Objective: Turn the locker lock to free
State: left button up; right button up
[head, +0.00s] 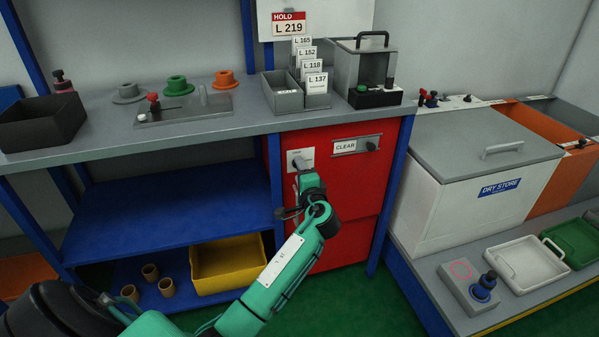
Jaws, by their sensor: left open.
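The red locker (345,220) stands under the right end of the bench. Its lock (294,157) is a small pale plate with tiny print at the upper left of the door front. My left gripper (303,170) is at the lock's lower edge, with its arm reaching up from below. It is open. The gripper hides part of the lock, so I cannot tell how the lock's knob is turned or whether the fingers touch it. My right gripper is not in view.
A "CLEAR" label plate (345,147) with a dark knob sits right of the lock. The bench top (235,128) overhangs above, holding card bins (285,100) and a clear-sided box (364,70). A blue post (391,195) borders the locker's right side.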

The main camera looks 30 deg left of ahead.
pick_arm(q)
jog(key=p+v, duration=0.1)
jog(key=v, duration=1.2)
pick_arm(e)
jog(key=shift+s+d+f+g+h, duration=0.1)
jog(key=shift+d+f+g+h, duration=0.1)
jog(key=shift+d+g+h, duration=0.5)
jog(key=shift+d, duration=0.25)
